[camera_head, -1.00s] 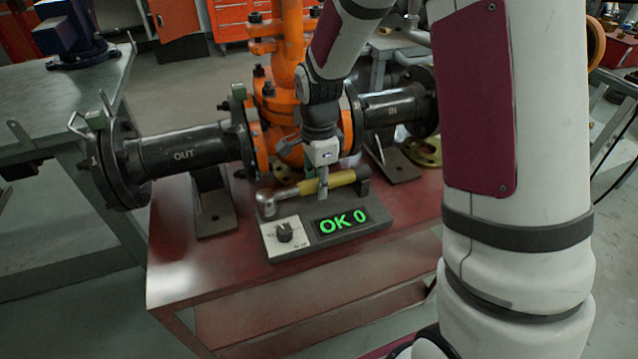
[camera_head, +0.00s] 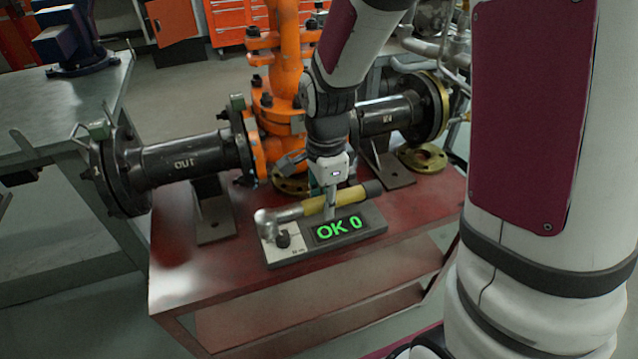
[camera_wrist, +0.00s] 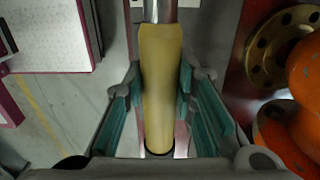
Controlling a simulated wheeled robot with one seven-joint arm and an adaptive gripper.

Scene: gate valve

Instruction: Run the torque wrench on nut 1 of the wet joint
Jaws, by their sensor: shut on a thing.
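The torque wrench (camera_head: 312,206) has a yellow handle and a silver head at its left end. My gripper (camera_head: 330,203) is shut on the handle, which also runs between the green finger pads in the wrist view (camera_wrist: 160,85). The wrench appears held just above the grey tester box (camera_head: 375,222), whose display (camera_head: 338,228) reads OK 0 in green. The orange gate valve (camera_head: 277,95) stands behind, between the OUT pipe (camera_head: 185,160) and the IN pipe (camera_head: 385,115). Its flange nuts are too small to tell apart, and my arm hides part of the right flange.
The red table (camera_head: 200,275) is bare at its front left. A loose brass flange (camera_head: 424,157) lies at its right, another (camera_head: 290,184) behind the wrench. Black pipe supports (camera_head: 212,210) stand on the table. A grey bench (camera_head: 60,110) is at the left.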

